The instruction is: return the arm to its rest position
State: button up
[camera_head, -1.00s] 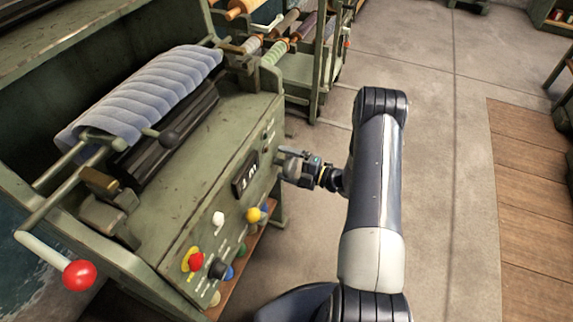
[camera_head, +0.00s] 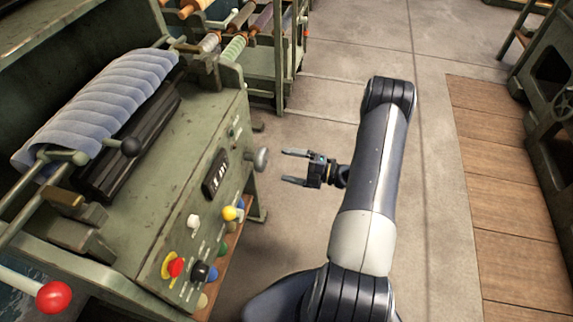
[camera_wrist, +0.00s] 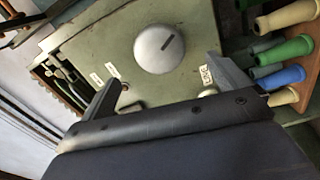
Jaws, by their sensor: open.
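My gripper (camera_head: 290,167) is open and empty, with its two fingers pointing left toward the green machine (camera_head: 150,215). It stands a short way to the right of a round grey knob (camera_head: 261,160) on the machine's side, with a gap between them. In the wrist view, my open gripper (camera_wrist: 165,95) faces the same knob (camera_wrist: 158,48), a pale disc with a dark slot, on the green panel. My arm reaches forward from the bottom and bends left at the wrist.
The machine carries a blue-grey padded roll (camera_head: 95,105), a red-ball lever (camera_head: 54,296) and coloured buttons. A rack of spools (camera_head: 270,60) stands behind. Concrete floor (camera_head: 330,110) is clear beyond the gripper. Wooden boards (camera_head: 500,190) and another green machine (camera_head: 550,110) lie right.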

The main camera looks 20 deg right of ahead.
aim_at(265, 161)
jog(key=x, duration=1.1)
jog(key=shift+d, duration=0.15)
